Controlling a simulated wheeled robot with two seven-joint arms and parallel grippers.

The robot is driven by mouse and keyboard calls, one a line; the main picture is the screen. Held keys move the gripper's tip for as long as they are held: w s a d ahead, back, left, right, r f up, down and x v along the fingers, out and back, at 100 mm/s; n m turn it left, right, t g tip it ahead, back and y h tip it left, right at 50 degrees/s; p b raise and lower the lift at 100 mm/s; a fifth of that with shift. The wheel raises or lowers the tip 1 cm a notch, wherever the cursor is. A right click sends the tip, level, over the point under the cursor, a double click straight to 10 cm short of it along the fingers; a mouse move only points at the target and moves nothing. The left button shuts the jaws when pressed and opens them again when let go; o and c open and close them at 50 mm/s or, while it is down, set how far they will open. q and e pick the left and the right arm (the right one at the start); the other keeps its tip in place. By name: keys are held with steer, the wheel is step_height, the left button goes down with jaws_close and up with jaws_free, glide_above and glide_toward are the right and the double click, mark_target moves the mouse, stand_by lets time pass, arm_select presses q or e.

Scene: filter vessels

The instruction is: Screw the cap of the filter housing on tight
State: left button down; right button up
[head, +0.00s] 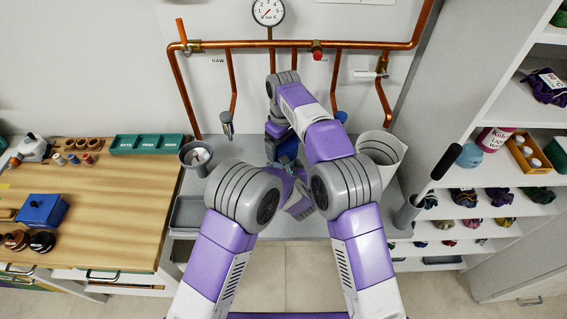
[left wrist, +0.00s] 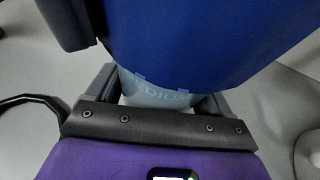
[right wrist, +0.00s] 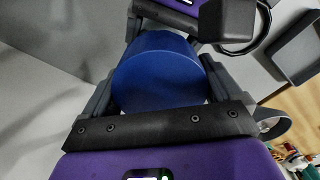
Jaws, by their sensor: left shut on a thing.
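My left gripper (left wrist: 155,98) is shut on the bowl, one finger on each side. My right gripper (right wrist: 160,65) has its fingers on either side of the blue cap (right wrist: 160,80), and I cannot tell whether they press on it. In the head view the blue cap (head: 287,150) is small and partly hidden by my arms.
Copper pipes (head: 300,44) with a pressure gauge (head: 267,11) run along the wall behind. A grey funnel-like cup (head: 196,156) and a grey tray (head: 187,213) stand left of my arms. A white bin (head: 383,149) stands right. A wooden bench (head: 105,190) holds small items.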

steer(key=c, duration=0.6)
steer(key=shift+m, duration=0.8)
steer(key=o, duration=0.9)
steer(key=shift+r, duration=0.1)
steer(key=shift+r, duration=3.65)
arm_select(q)
jaws_free()
